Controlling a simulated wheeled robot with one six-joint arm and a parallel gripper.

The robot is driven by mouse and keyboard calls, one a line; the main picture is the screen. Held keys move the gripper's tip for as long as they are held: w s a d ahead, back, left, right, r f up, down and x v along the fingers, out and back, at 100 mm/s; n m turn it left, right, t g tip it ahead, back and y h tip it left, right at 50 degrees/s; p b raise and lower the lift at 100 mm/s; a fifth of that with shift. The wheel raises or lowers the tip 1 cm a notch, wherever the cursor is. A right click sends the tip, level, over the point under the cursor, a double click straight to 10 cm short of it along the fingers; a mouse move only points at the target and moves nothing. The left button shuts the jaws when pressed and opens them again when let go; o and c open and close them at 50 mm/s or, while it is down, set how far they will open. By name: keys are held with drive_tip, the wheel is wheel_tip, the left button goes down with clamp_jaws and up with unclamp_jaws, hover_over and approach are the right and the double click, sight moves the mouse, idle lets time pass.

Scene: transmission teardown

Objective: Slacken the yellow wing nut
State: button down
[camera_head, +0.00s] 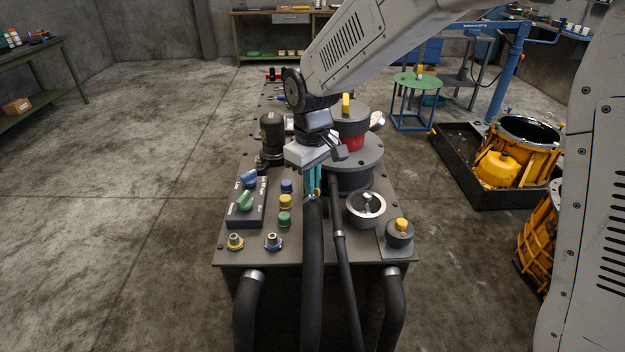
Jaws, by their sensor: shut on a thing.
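My gripper (313,182) points down over the middle of the grey machine top (255,256). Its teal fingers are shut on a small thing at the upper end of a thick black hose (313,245). The fingers and wrist hide that thing, so I cannot tell its shape or colour.
Left of my gripper are a switch box (246,203) and blue, yellow and green buttons (285,202).

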drive_tip(key=n, duration=0.4)
drive_tip(key=shift+n, duration=2.2)
drive_tip(key=c, duration=1.6)
unclamp_jaws()
wheel_tip(320, 180, up, 8)
drive_tip(key=shift+f, duration=0.1)
